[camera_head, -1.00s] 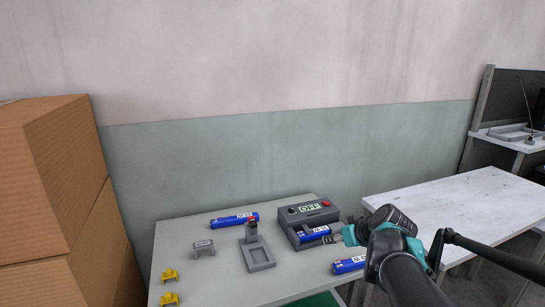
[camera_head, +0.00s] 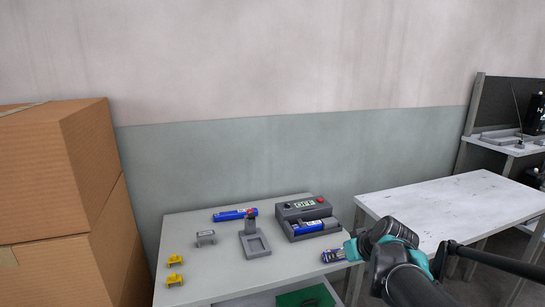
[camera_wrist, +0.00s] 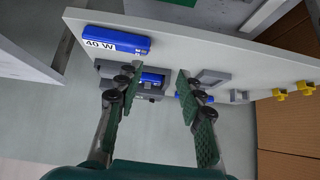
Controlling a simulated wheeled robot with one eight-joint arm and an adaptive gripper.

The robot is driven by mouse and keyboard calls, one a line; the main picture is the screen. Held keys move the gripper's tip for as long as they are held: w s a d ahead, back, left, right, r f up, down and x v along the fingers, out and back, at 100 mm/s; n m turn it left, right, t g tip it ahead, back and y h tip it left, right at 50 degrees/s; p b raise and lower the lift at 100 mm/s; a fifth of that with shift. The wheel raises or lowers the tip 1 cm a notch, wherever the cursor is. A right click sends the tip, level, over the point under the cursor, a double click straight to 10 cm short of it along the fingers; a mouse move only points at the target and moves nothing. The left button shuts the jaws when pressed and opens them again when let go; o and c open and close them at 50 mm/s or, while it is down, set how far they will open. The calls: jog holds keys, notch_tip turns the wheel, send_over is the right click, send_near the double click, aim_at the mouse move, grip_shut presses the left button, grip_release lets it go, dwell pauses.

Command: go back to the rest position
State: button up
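My gripper (camera_head: 352,249) is at the right end of the grey table (camera_head: 190,292). In the wrist view my gripper (camera_wrist: 160,72) is open, with nothing between its two fingers. A blue tube (camera_head: 333,256) near the table's right front edge lies beside my gripper in the head view. A blue tube marked 40 W (camera_wrist: 117,41) lies outside the fingers in the wrist view. A grey device (camera_head: 332,222) with an OFF display and red button holds another blue tube (camera_head: 308,227). In the wrist view my fingers partly cover this device (camera_wrist: 108,70).
A third blue tube (camera_head: 230,215), a grey stand (camera_head: 256,246), a grey bracket (camera_head: 205,238) and two yellow clips (camera_head: 175,260) are on the table. Cardboard boxes (camera_head: 65,220) stand at left. A white table (camera_head: 455,210) at right has a clear top.

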jog(key=s+f+m+g+h, duration=0.2)
jog(key=s+f+m+g, duration=0.1)
jog(key=f, duration=0.5)
jog(key=shift+s+a+f+g+h, duration=0.3)
jog(key=shift+s+g+h, duration=0.1)
jog(key=shift+s, duration=0.45)
jog(key=shift+r, duration=0.1)
jog(key=shift+c, duration=0.5)
dwell(0.4)
